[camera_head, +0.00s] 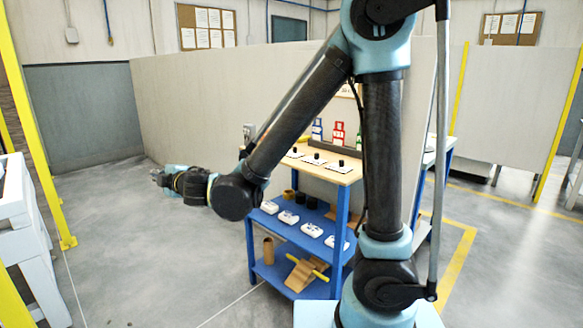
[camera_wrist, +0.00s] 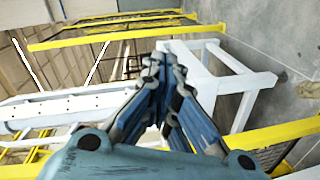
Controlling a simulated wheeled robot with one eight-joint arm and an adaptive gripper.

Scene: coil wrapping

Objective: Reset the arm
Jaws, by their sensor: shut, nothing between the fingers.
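My arm is raised and bent in the head view, with its forearm reaching down to the left. My gripper (camera_head: 158,177) is at the arm's far left end, out over open floor and clear of the shelf unit. In the wrist view my gripper (camera_wrist: 163,58) has its blue fingers drawn together at the tips, with nothing between them. It touches nothing that I can see.
A blue shelf unit (camera_head: 342,225) with a wooden top (camera_head: 335,172) stands behind my arm, bearing several small parts. A white table frame (camera_head: 25,225) and yellow posts (camera_head: 35,130) are at the left. The white frame also shows in the wrist view (camera_wrist: 245,82). Grey floor (camera_head: 130,240) is free between.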

